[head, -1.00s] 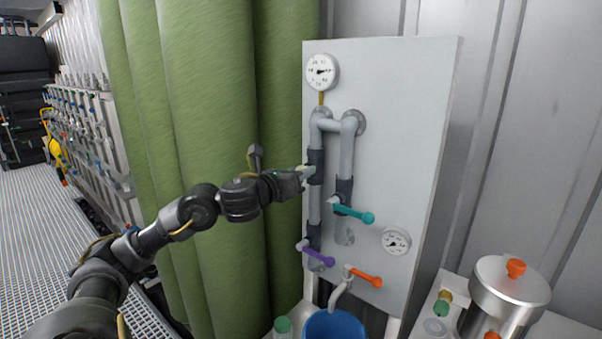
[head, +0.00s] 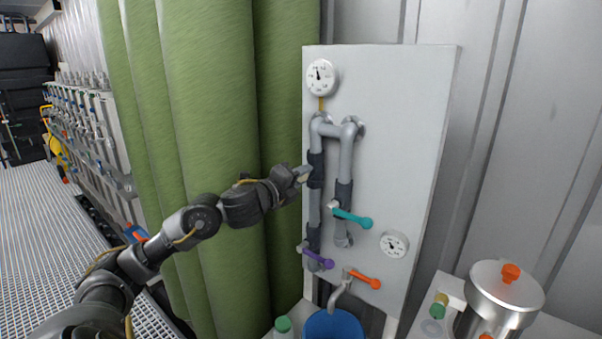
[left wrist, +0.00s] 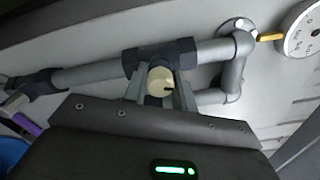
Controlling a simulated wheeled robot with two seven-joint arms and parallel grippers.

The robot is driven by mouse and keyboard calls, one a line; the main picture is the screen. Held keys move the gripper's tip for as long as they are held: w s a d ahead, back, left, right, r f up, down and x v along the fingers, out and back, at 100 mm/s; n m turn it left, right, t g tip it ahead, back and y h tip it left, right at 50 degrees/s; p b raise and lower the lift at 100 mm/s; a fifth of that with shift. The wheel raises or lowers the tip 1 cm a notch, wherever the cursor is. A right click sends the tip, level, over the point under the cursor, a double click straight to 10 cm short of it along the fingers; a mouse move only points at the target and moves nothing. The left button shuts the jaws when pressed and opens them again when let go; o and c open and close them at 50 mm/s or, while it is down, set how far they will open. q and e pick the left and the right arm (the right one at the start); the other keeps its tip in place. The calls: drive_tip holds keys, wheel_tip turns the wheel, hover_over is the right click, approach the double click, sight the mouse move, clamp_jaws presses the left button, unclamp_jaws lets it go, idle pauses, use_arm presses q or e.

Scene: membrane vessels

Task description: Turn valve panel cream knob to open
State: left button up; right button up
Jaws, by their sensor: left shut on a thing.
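The valve panel (head: 395,110) is a light grey board with grey pipes and coloured handles. My left gripper (head: 302,174) is at the upper part of the left pipe, at a dark valve body (head: 316,168). In the left wrist view the cream knob (left wrist: 160,80) shows between the two fingers of the left gripper (left wrist: 161,92), which is shut on it. In the head view the fingers mostly hide the knob. My right gripper is in neither view.
Teal (head: 352,217), purple (head: 318,257) and orange (head: 363,279) handles sit lower on the panel. A round gauge (head: 322,77) is at the top, another (head: 394,244) low right. A blue bucket (head: 333,326) stands below. A green curtain (head: 215,90) hangs left, close to my arm.

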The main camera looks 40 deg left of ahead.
use_arm(q)
drive_tip(key=shift+r+n+p, duration=0.1)
drive_tip(key=shift+n+p, duration=0.4)
drive_tip(key=shift+n, duration=0.5)
drive_tip(key=shift+n+p, duration=0.3)
drive_tip(key=shift+n, duration=0.2)
drive_tip(key=n+p, duration=0.3)
drive_tip(key=n, duration=0.1)
drive_tip(key=shift+r, duration=0.1)
drive_tip(key=n+p, duration=1.1)
drive_tip(key=p, duration=0.1)
drive_tip(key=shift+f+n+p, duration=0.25)
drive_tip(key=shift+n+p, duration=1.05)
drive_tip(key=shift+p, duration=0.15)
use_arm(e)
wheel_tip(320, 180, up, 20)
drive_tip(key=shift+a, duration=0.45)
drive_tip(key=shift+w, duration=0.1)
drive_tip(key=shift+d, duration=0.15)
use_arm(q)
drive_tip(key=o, duration=1)
